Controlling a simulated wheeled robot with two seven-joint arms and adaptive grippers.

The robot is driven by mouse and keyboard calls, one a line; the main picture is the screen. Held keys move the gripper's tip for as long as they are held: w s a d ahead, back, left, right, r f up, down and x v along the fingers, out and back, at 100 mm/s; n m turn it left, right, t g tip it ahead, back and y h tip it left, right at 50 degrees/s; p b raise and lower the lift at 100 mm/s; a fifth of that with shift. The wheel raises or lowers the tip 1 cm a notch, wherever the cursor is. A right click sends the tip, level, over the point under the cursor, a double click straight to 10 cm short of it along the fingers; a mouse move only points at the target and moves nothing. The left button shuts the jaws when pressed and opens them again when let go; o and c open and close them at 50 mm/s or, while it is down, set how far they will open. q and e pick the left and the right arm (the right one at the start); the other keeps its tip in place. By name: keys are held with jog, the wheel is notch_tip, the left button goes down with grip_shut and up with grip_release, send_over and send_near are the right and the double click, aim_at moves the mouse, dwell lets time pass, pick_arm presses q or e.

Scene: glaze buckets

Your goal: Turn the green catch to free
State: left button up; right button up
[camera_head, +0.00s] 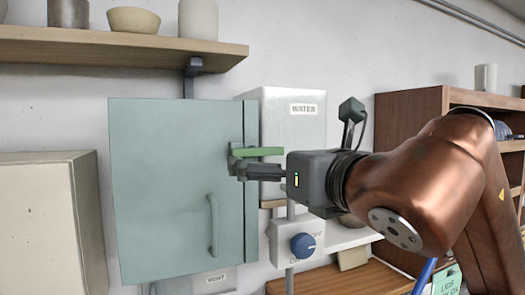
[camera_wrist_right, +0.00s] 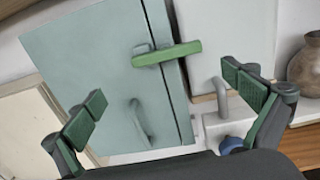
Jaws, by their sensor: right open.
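The green catch (camera_head: 260,151) is a flat bar lying about level across the right edge of the teal cabinet door (camera_head: 165,170). In the right wrist view the catch (camera_wrist_right: 168,54) spans the seam beside the door and sits beyond my fingertips. The door is shut and has a curved handle (camera_head: 213,225). My right gripper (camera_head: 238,164) is in front of the cabinet, just below the catch in the head view. Its fingers are wide apart in the right wrist view (camera_wrist_right: 164,86), with nothing between them. I cannot tell whether a finger touches the catch. My left gripper is not in view.
Right of the cabinet are a white WATER box (camera_head: 303,128) and a blue knob (camera_head: 303,245) on a grey box below it. A shelf with pots (camera_head: 110,48) hangs above. A brown shelf unit (camera_head: 415,108) stands at right. A beige cabinet (camera_head: 40,225) stands at left.

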aim_at(260, 151)
jog(key=shift+m+h, duration=0.3)
jog(key=shift+h, duration=0.1)
jog(key=p+x, duration=0.1)
jog(key=x, duration=0.4)
jog(key=r+p+x, duration=0.1)
jog(key=x, duration=0.1)
jog(key=shift+w+d+p, duration=0.3)
jog(key=shift+d+p, duration=0.05)
jog(key=c, duration=1.1)
